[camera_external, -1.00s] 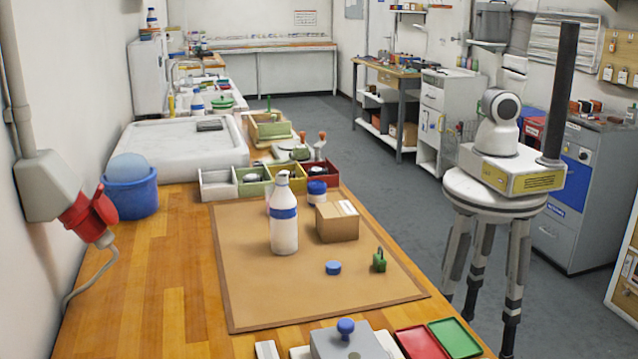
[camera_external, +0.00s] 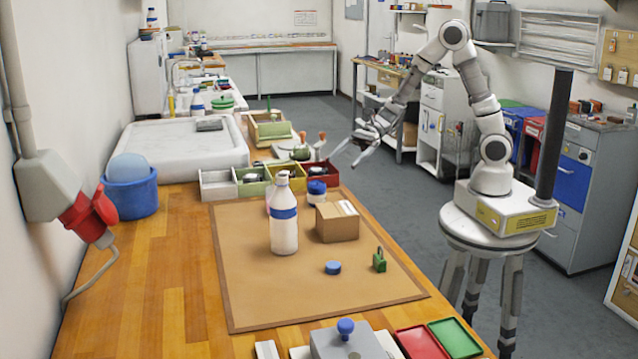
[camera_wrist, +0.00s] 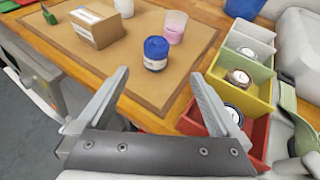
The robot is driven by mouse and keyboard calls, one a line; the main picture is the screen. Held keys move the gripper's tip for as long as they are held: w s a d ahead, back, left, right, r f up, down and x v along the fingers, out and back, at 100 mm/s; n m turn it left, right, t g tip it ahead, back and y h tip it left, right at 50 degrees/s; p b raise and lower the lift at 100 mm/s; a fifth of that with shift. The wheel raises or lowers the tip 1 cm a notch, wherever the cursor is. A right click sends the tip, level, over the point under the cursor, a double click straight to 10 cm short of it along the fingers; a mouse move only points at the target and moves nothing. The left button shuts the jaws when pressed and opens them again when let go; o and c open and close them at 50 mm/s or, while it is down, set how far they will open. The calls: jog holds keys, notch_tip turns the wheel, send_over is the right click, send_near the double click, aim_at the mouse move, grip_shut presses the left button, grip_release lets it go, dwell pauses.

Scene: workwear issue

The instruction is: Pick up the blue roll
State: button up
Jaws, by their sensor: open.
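The blue roll (camera_external: 317,187), a short upright cylinder with a white band, stands on the brown mat behind the cardboard box. In the wrist view the blue roll (camera_wrist: 156,50) stands beyond my fingertips, roughly centred between them and apart from both. My gripper (camera_external: 346,160) is open and empty, in the air to the right of and above the roll. Its two fingers (camera_wrist: 160,76) are spread wide in the wrist view. A separate small flat blue disc (camera_external: 333,268) lies farther forward on the mat.
The cardboard box (camera_external: 338,222) and white bottle (camera_external: 284,232) stand close to the roll. A pink cup (camera_wrist: 175,26) is just beyond it. The red bin (camera_external: 322,175) and other open bins line the mat's back edge. A green block (camera_external: 379,262) stands near the right edge.

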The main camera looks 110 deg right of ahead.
jog(key=shift+a+f, duration=0.35)
jog(key=shift+f, duration=0.1)
jog(key=b, duration=0.1)
send_near(310, 194)
jog(key=x, duration=0.5)
jog(key=shift+s+d+f, duration=0.1)
jog(key=shift+d+f, duration=0.05)
jog(key=shift+f, duration=0.2)
jog(key=shift+a+r+x, duration=0.1)
jog(key=shift+r+x, duration=0.05)
jog(key=shift+x, duration=1.2)
jog(key=shift+a+r+x, duration=0.1)
jog(key=shift+r+x, duration=0.1)
jog(key=shift+x, duration=1.15)
jog(key=shift+c, duration=0.2)
jog(key=c, duration=1.4)
